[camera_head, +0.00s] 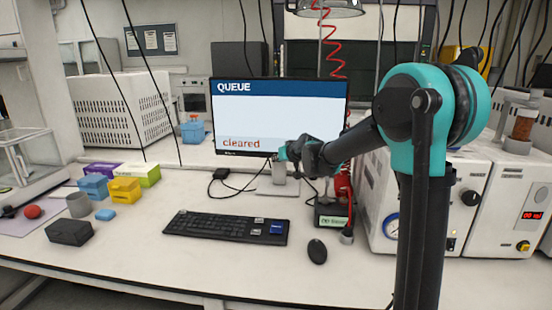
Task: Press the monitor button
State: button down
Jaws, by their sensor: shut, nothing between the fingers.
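The monitor (280,117) stands upright at the middle back of the bench. Its screen has a blue bar with "QUEUE" and shows "cleared" in red at the lower left. My gripper (287,153) is shut and empty, at the lower edge of the monitor, right of its middle. It covers part of the lower bezel. I cannot tell whether it touches the monitor. No monitor button can be made out; the lower right of the bezel is partly hidden by my gripper and arm.
A black keyboard (226,227) and a mouse (317,251) lie in front of the monitor. White reactor units (430,205) stand at right, near my arm. A small black device (333,215) sits beneath the arm. Coloured boxes (124,190) are at left. The front bench strip is clear.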

jog(key=shift+w, duration=0.15)
jog(key=shift+w, duration=0.25)
jog(key=shift+w, duration=0.35)
dwell(0.6)
jog(key=shift+s, duration=0.8)
jog(key=s, duration=0.5)
jog(key=shift+a, duration=0.15)
dwell(0.4)
dwell(0.5)
